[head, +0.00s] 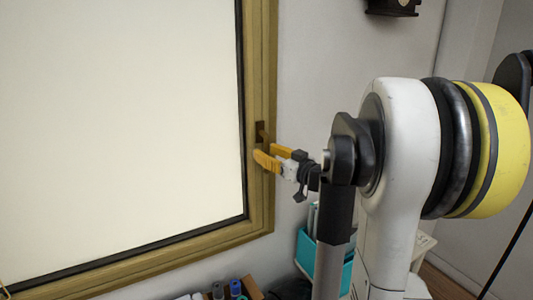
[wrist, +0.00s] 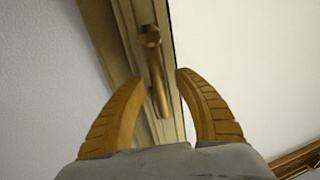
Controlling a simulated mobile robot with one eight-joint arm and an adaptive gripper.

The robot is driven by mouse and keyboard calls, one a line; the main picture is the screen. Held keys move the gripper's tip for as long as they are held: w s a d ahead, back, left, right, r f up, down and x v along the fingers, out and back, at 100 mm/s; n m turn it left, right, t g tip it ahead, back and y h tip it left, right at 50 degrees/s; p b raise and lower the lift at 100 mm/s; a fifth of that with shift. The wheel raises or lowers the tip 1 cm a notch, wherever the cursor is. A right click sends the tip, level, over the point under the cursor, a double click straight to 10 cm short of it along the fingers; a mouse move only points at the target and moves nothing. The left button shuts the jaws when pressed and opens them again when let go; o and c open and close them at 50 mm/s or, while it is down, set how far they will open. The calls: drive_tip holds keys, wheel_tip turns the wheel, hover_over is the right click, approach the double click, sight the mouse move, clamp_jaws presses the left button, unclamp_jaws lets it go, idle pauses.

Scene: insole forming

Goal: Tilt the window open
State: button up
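The window (head: 130,120) has a wooden-gold frame and a bright pale pane, and it appears shut. Its brass handle (wrist: 158,85) is on the frame's side member in the wrist view, with a round knob-like pivot and a straight lever. In the head view the handle (head: 261,131) is a small dark shape on the right side of the frame, partly hidden by my gripper. My gripper (head: 266,156) has yellow fingers and is at the handle. In the wrist view my gripper (wrist: 161,80) is open, with its fingers apart on either side of the lever; contact cannot be told.
A teal box (head: 310,252) with files stands below, behind my arm. A wooden holder with blue-capped items (head: 236,288) is at the bottom edge. A dark object (head: 392,7) hangs on the wall at the top.

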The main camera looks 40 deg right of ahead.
clamp_jaws()
